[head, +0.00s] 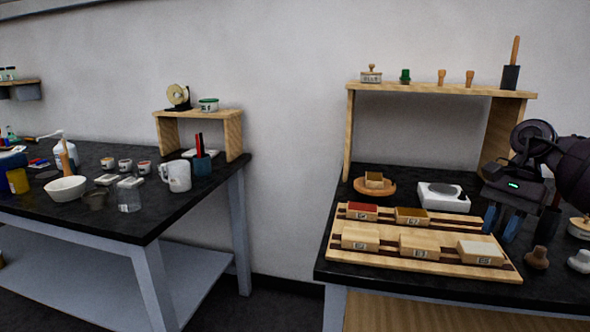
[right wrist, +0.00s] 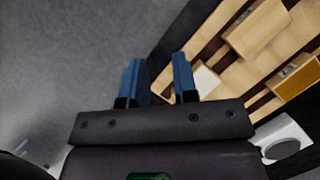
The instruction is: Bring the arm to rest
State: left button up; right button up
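My right gripper (head: 502,228) hangs over the right part of the black bench in the head view, fingers pointing down. It also shows in the right wrist view (right wrist: 158,75), where its two blue fingers stand apart with nothing between them. It is to the right of the slatted wooden rack (head: 341,257), which holds several small labelled boxes. My left gripper is not in view.
A white scale (head: 443,203) and a round wooden dish (head: 361,188) with a small box stand behind the rack. A wooden shelf (head: 440,90) rises at the back. Small knobbed pieces, including a brown one (head: 537,258), stand near the gripper. Another bench (head: 135,222) is at left.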

jog(key=s+a+f+m+t+y+p, duration=0.25)
jog(key=s+a+f+m+y, duration=0.2)
jog(key=a+m, duration=0.25)
jog(key=s+a+f+m+t+y+p, duration=0.1)
jog(key=s+a+f+m+t+y, duration=0.2)
jog(key=a+f+m+y, duration=0.25)
jog(key=s+a+f+m+t+y+p, duration=0.2)
jog(key=s+a+m+t+y, duration=0.15)
jog(key=a+m, duration=0.4)
pick_arm(q)
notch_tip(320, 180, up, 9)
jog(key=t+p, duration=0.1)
jog(key=p, duration=0.4)
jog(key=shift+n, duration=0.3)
pick_arm(e)
jog(key=s+d+f+n+t+h, duration=0.1)
jog(key=s+d+f+n+h, duration=0.1)
jog(key=s+f+n+h, duration=0.3)
jog(key=s+d+f+n+t+h, duration=0.1)
jog(key=s+f+n+h, duration=0.4)
jog(key=s+n, duration=0.7)
jog(key=s+d+f+n+t+h, duration=0.2)
jog(key=s+d+f+n+h, duration=0.2)
jog(key=n, duration=1.2)
jog(key=s+f+h, duration=0.2)
jog(key=s+h, duration=0.1)
jog(key=s, duration=0.1)
jog(key=shift+s, duration=0.2)
